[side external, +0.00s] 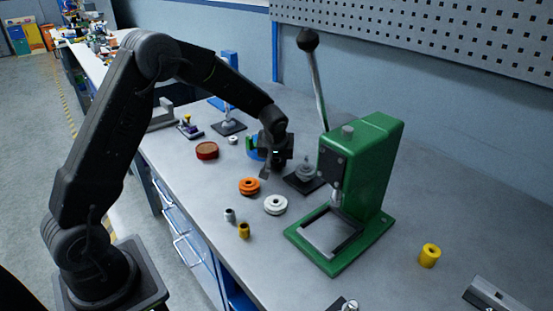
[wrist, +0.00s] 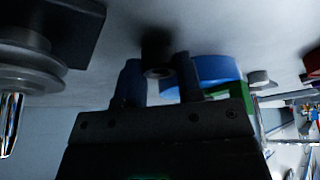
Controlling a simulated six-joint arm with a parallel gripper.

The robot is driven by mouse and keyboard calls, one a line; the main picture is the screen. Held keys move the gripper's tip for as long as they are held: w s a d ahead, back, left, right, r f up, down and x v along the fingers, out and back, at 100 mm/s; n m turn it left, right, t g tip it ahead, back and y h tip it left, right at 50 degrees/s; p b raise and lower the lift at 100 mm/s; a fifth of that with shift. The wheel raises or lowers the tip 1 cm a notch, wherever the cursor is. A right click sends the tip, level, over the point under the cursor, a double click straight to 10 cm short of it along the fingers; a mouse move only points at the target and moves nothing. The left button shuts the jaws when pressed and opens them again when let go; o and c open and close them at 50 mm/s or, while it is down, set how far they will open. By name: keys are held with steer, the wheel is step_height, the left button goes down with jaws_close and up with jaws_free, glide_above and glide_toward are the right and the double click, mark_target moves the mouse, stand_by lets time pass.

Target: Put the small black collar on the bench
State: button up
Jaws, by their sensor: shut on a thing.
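My gripper (wrist: 158,76) is shut on the small black collar (wrist: 157,50), which sits between its two fingertips in the wrist view. The collar is dark and round, with a lighter ring at its near end. Its far end is against or very close to the grey bench top; I cannot tell whether it touches. In the side external view my gripper (side external: 268,168) is low over the bench (side external: 325,292), left of the green press, and the collar cannot be made out there.
A grey pulley on a dark base (side external: 305,174) stands close right of my gripper. A blue ring (side external: 256,152) and a green part are close behind it. The green press (side external: 362,170) stands to the right. Orange (side external: 249,186) and white (side external: 275,204) pulleys lie nearer the front edge.

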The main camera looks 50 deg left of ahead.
steer(key=shift+f, duration=0.2)
steer(key=o, duration=0.9)
steer(key=s+d+r+m, duration=0.1)
steer(key=s+d+r, duration=0.25)
steer(key=r, duration=0.45)
steer(key=s+d+r, duration=0.2)
steer(key=s+r, duration=0.3)
steer(key=r, duration=0.3)
steer(key=s+d+r+m+h, duration=0.1)
steer(key=s+d+m, duration=0.1)
steer(key=s, duration=0.5)
steer(key=s+d+r+m+t+h, duration=0.1)
steer(key=s+d+m, duration=0.2)
steer(key=s, duration=0.4)
steer(key=s+d+r+m+t+h, duration=0.1)
steer(key=s+d+m, duration=0.2)
steer(key=s, duration=0.4)
steer(key=shift+s, duration=0.4)
